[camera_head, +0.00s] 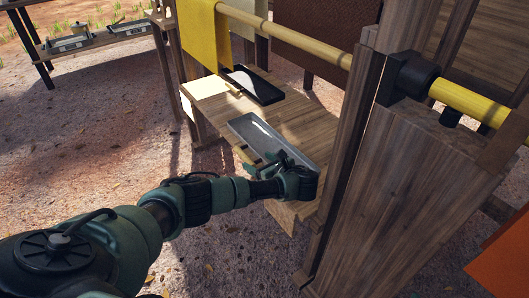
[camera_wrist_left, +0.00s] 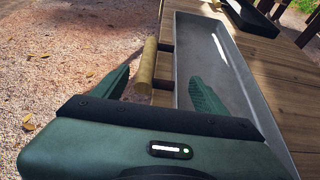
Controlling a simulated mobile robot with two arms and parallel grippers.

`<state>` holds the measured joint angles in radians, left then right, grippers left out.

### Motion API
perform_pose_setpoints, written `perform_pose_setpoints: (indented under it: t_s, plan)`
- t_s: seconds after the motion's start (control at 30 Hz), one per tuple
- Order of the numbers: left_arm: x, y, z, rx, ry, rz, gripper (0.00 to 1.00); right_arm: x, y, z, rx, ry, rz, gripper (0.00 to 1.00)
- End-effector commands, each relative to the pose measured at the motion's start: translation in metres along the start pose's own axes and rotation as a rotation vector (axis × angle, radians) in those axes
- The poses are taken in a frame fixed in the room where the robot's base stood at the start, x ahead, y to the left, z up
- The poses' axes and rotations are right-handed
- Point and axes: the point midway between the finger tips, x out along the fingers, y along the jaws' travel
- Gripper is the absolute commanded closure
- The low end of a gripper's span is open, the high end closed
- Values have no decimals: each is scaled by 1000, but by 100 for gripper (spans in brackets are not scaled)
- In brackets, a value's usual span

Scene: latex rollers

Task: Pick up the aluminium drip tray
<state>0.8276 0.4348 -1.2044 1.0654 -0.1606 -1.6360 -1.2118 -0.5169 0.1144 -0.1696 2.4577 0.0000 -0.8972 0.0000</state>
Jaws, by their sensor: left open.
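The aluminium drip tray (camera_head: 258,130) is a long, shallow grey tray lying on the wooden table. It also shows in the left wrist view (camera_wrist_left: 208,62), running away from me. My left gripper (camera_head: 265,163) is open at the tray's near long side. In the left wrist view the gripper (camera_wrist_left: 160,75) has its right finger over the tray's inside and its left finger out beyond the table's edge. The tray's near wall and a short bamboo-coloured bar (camera_wrist_left: 148,66) appear between the fingers. Contact with the tray cannot be told. My right gripper is not in view.
A black tray (camera_head: 256,86) lies farther back on the table (camera_head: 211,112). A thick wooden post (camera_head: 405,190) stands close on the right. A bamboo pole (camera_head: 290,38) with yellow cloth (camera_head: 206,32) crosses above. Gravel ground lies open at left.

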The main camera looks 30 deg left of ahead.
Motion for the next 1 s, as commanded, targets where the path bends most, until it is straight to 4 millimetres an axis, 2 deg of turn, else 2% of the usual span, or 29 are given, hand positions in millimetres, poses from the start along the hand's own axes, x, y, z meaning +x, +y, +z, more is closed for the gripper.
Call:
perform_pose_setpoints:
  t_s: [0.1, 0.33, 0.6, 1.0]
  plan:
    - [4, 0, 0, 0, 0, 0, 27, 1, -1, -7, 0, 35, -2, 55]
    - [4, 0, 0, 0, 0, 0, 27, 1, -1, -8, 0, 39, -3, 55]
    - [4, 0, 0, 0, 1, -1, 100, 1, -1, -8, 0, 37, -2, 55]
    - [2, 0, 5, -2, -1, -1, 100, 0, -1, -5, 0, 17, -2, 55]
